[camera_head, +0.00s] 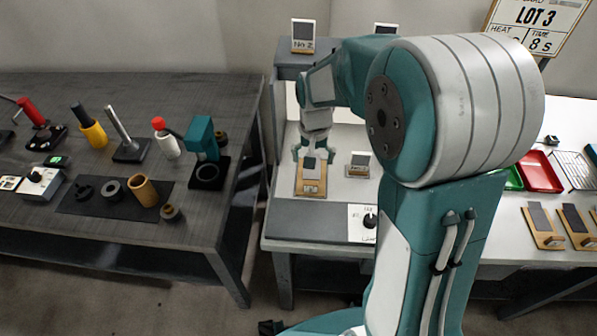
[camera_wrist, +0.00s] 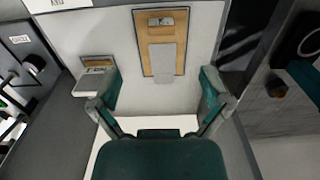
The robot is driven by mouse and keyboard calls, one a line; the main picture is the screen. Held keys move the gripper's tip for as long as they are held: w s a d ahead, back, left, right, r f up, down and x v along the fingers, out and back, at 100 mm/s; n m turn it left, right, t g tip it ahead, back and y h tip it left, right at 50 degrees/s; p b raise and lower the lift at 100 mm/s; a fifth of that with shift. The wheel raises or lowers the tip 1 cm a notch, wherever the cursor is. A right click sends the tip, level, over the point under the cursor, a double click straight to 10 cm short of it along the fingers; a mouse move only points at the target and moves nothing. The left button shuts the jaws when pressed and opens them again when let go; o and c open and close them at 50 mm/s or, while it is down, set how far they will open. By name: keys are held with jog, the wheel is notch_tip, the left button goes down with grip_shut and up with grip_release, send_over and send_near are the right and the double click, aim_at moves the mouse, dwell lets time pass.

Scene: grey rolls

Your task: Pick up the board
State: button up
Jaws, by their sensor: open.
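A wooden board (camera_head: 310,187) with a grey plate on it lies on the white worktop below my gripper. In the wrist view the board (camera_wrist: 146,28) lies ahead of the fingertips, a little beyond them, with a small metal block near its far end. My gripper (camera_head: 313,155) points down over the board's back part and hides some of it. In the wrist view my gripper (camera_wrist: 158,92) has its two fingers spread wide, with nothing between them.
A small stand (camera_head: 358,165) is close beside the board on the right. More boards (camera_head: 543,229) and a red tray (camera_head: 540,172) are on the right. A dark table (camera_head: 75,220) with hand tools is at left, across a gap.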

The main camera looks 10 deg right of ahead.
aim_at(310, 183)
jog(key=shift+w+a+f, duration=0.1)
jog(key=shift+f, duration=0.25)
notch_tip(310, 183, down, 5)
jog(key=shift+r, duration=0.15)
jog(key=f, duration=0.5)
jog(key=shift+w+f, duration=0.25)
jog(key=shift+f, duration=0.05)
jog(key=c, duration=1.2)
